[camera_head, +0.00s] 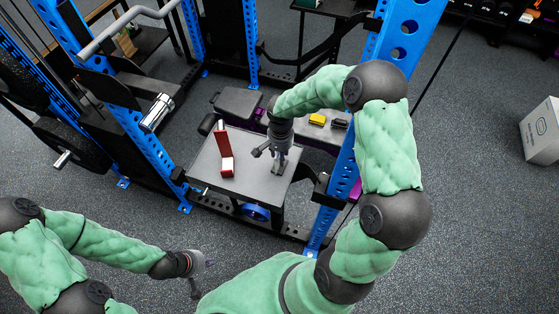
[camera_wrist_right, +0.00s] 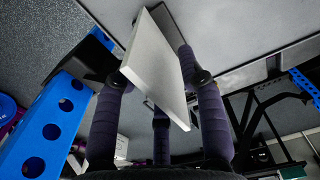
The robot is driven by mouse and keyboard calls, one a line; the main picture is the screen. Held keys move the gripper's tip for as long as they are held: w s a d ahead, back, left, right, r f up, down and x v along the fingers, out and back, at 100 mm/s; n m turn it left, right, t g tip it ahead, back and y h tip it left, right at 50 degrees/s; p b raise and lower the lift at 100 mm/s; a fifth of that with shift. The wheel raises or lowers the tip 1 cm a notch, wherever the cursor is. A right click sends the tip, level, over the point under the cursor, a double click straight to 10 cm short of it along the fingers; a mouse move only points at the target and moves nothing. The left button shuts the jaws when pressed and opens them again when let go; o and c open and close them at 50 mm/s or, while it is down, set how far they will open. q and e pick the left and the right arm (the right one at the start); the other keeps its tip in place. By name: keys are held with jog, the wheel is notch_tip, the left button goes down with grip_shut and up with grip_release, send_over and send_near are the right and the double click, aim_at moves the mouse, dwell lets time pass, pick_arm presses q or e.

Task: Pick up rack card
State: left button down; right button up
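A pale grey-white flat card, which I take for the rack card (camera_wrist_right: 155,62), stands tilted among the purple-wrapped fingers of my right gripper (camera_wrist_right: 160,82) in the right wrist view. In the head view, my right gripper (camera_head: 272,156) points down at the right side of the small dark table (camera_head: 205,170). Its fingers are spread, with a pale piece of the card (camera_head: 279,163) among them. Whether the fingers press on the card is unclear. My left gripper (camera_head: 202,277) is open and empty, low and in front of the table.
A red stand with a white item (camera_head: 227,166) is on the table's left part. Blue rack posts (camera_head: 135,125) rise left and right of the table. A bench behind holds a yellow block (camera_head: 317,119) and a dark one (camera_head: 339,123). A white box (camera_head: 541,132) stands far right.

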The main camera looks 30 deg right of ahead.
jog(key=shift+f+b, duration=0.25)
jog(key=shift+b, duration=0.15)
dwell(0.3)
grip_shut()
